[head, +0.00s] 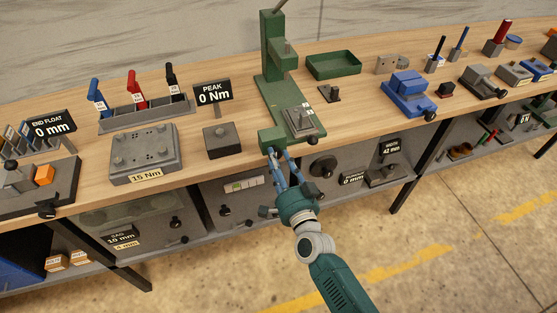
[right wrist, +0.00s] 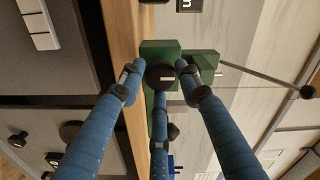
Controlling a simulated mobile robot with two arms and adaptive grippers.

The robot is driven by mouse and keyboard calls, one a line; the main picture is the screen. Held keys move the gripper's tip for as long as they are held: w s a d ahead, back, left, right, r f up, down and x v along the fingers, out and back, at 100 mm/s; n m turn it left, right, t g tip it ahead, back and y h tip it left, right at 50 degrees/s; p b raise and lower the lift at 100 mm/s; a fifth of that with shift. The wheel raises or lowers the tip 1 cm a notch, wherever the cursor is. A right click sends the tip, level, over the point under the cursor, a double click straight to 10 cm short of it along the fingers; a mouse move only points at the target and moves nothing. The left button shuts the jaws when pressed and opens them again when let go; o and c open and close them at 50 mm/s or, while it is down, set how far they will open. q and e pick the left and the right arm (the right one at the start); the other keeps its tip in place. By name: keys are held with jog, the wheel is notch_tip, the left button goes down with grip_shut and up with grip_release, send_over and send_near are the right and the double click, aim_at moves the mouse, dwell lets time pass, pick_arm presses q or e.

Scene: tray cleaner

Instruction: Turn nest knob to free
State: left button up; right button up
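The green press (head: 275,90) stands at the bench's front edge, with a grey nest plate (head: 297,120) on its base. A black round knob with a white mark (right wrist: 160,75) is on the front of its green block (head: 272,137); my fingers hide it in the head view. My right gripper (head: 277,153) reaches up from below to that block. In the right wrist view, its blue fingers are spread around the knob, with a small gap visible beside it. I cannot tell whether the lowest finger touches it. My left gripper is not in view.
A dark block (head: 222,138) with a "PEAK 0 Nm" sign (head: 213,93) stands left of the press. A green tray (head: 333,64) and a blue fixture (head: 408,97) are to the right. A lower shelf (head: 240,210) with dials lies below the bench. The floor in front is clear.

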jog(key=shift+o, duration=1.4)
jog(key=shift+a, duration=0.15)
jog(key=v, duration=1.2)
